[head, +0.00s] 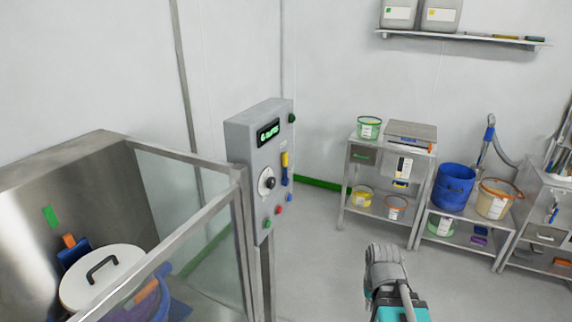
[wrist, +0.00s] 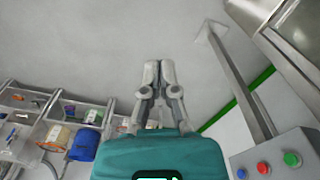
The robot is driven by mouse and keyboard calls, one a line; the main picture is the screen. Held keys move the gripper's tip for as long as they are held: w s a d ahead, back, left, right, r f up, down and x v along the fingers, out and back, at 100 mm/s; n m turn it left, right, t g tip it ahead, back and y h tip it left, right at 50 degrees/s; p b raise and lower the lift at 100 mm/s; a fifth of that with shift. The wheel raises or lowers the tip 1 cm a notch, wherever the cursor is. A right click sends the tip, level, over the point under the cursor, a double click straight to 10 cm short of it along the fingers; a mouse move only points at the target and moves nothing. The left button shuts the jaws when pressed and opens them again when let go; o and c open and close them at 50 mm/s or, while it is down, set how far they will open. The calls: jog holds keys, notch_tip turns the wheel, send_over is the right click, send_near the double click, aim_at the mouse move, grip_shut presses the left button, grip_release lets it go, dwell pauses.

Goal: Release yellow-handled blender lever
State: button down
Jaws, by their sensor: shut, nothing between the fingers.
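The yellow-handled lever (head: 284,159) is on the front of a grey control box (head: 240,143), with the yellow grip at the top and a blue part below it. My gripper (head: 383,252) is at the lower middle of the head view, right of the box and apart from it. In the wrist view my gripper (wrist: 159,66) has its fingers shut, with nothing held. The control box (wrist: 285,150) shows at the lower right there, with blue, red and green buttons; the lever cannot be seen in that view.
A glass-sided steel enclosure (head: 190,215) with a white-lidded vessel (head: 102,290) stands at left. A steel cart (head: 345,205) with tubs, a shelf unit with a blue bucket (head: 453,188) and another unit stand at right. The floor (head: 320,250) between box and carts is clear.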

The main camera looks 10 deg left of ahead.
jog(key=w+a+r+n+t+h, duration=0.1)
jog(key=w+r+n+t+h, duration=0.1)
jog(key=w+r+t, duration=0.35)
jog(key=w+r+n+t+h+p, duration=0.1)
jog(key=w+r+n+t, duration=0.1)
jog(key=w, duration=0.7)
jog(key=w+a+r+n+t+h, duration=0.1)
jog(key=w+r+n+t+h, duration=0.1)
jog(key=w+r+t, duration=0.35)
jog(key=w+a+r+n+t+y, duration=0.45)
jog(key=w+a+n, duration=0.3)
jog(key=a, duration=0.25)
jog(key=a+r+n+g+y+p, duration=0.1)
jog(key=a+r+n+y, duration=0.2)
jog(key=a+n+y, duration=0.5)
jog(key=a+n, duration=0.1)
jog(key=a, duration=0.4)
jog(key=shift+w+a, duration=0.15)
jog(key=shift+a, duration=0.2)
jog(key=shift+w+r+n, duration=0.1)
jog(key=shift+n, duration=0.15)
